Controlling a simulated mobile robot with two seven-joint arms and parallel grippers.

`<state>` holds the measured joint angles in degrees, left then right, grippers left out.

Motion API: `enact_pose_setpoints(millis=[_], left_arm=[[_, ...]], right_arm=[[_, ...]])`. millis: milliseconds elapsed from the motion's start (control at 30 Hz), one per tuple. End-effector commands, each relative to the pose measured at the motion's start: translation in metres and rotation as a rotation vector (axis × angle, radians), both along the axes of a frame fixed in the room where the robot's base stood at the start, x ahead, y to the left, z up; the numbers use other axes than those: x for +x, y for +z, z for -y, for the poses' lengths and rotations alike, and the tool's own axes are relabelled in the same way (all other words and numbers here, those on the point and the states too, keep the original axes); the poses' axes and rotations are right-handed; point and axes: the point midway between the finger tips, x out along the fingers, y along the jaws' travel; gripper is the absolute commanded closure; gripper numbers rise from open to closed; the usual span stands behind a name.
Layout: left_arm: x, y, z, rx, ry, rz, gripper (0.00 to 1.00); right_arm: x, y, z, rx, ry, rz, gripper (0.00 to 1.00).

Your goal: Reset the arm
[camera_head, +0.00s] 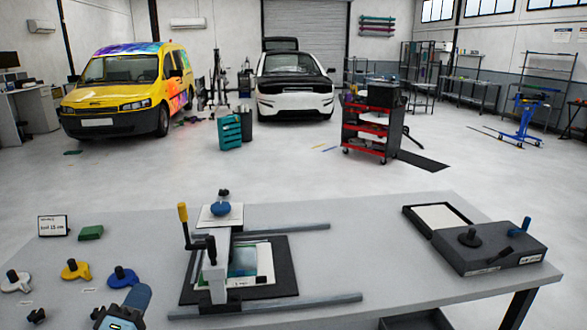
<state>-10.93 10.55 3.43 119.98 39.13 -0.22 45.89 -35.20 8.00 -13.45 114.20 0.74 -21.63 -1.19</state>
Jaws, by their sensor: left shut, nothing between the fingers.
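My left gripper (122,308), blue-grey and dark, shows at the bottom left edge over the grey table (352,225). It is shut and holds nothing; its lower part is cut off by the picture edge. It is just in front of a blue-knobbed piece (123,277), and I cannot tell the gap between them. My right gripper does not show clearly. A dark shape (416,320) at the bottom edge right of centre is cut off, and I cannot tell what it is.
A press-like fixture (215,262) with rails stands mid-table. A dark box device (490,247) is at the right. White (15,282) and yellow (75,269) knobbed pieces, a green block (90,233) and a sign (53,226) are at the left. Table between fixture and box is clear.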

Motion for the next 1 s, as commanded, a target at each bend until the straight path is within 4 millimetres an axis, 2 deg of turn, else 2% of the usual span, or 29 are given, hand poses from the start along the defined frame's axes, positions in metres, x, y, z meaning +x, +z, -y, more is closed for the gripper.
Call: enact_pose_setpoints(millis=[133,200,300,400,500,600,700,1000], left_arm=[[-0.034,-0.081,0.048,0.382,-0.02,-0.233,1.0],[-0.06,-0.122,0.071,0.597,-0.057,-0.335,1.0],[-0.103,-0.173,0.101,0.882,-0.135,-0.447,1.0],[-0.145,-0.21,0.122,1.114,-0.221,-0.517,1.0],[-0.177,-0.234,0.137,1.278,-0.293,-0.551,1.0],[-0.196,-0.247,0.144,1.375,-0.339,-0.565,1.0],[-0.202,-0.251,0.147,1.412,-0.356,-0.569,1.0],[-0.202,-0.252,0.147,1.412,-0.355,-0.567,1.0]], right_arm=[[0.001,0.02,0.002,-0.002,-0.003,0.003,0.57],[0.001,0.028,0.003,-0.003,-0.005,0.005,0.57],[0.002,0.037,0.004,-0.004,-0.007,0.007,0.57],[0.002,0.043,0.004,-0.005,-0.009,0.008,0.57],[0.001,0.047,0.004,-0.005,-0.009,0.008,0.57],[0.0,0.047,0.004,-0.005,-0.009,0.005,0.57],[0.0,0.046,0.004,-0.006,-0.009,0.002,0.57],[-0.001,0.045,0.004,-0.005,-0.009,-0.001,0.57]])
